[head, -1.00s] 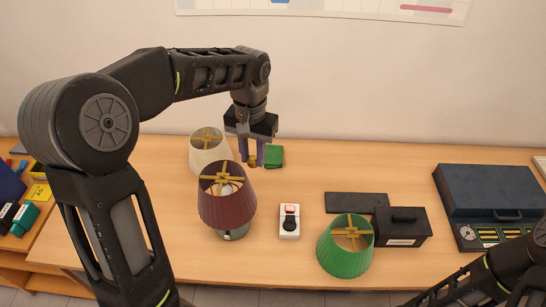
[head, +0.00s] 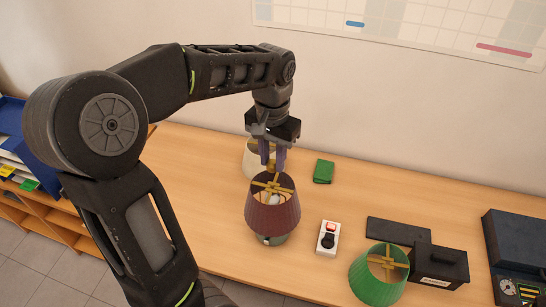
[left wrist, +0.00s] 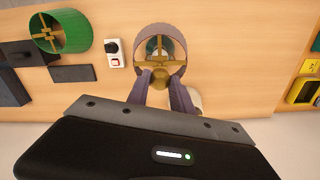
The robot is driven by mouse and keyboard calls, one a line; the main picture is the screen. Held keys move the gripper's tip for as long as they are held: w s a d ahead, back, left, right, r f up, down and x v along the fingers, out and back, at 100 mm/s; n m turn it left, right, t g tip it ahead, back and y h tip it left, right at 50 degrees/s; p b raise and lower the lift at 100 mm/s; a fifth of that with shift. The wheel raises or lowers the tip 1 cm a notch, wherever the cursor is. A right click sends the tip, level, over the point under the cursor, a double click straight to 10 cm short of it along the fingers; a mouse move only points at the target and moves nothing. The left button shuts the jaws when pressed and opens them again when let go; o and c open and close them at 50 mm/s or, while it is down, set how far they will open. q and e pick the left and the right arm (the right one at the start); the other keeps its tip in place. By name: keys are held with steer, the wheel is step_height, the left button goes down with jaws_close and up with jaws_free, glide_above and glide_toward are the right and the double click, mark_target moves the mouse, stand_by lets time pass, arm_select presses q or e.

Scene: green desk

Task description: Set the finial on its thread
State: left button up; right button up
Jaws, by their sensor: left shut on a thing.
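My left gripper (head: 272,168) points down and is shut on the finial (left wrist: 159,80), a small round brass-coloured piece. It is above the back rim of the dark red lampshade (head: 272,218), close to the shade's brass cross-shaped frame (head: 273,186). In the left wrist view the fingers (left wrist: 160,88) flank the finial, which overlaps the near part of the frame. The thread is not clearly visible. A pale bulb shows inside the shade. I cannot tell whether the finial touches the frame. My right gripper is out of view.
A cream lampshade (head: 252,164) stands behind my left gripper, partly hidden. A green lampshade (head: 375,278), a white switch box (head: 328,238), a black box (head: 440,266) and a flat dark slab (head: 398,232) lie to the right. A green folded item (head: 323,171) lies behind.

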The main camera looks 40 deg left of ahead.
arm_select(q)
steer(key=b, duration=0.3)
glide_above(273, 185)
steer(key=shift+f, duration=2.05)
steer(key=shift+f+b, duration=0.5)
steer(key=shift+f, duration=0.2)
steer(key=shift+f, duration=0.5)
steer(key=o, duration=1.1)
step_height(273, 185, up, 8)
steer(key=shift+f+b, duration=0.1)
steer(key=shift+b, duration=0.55)
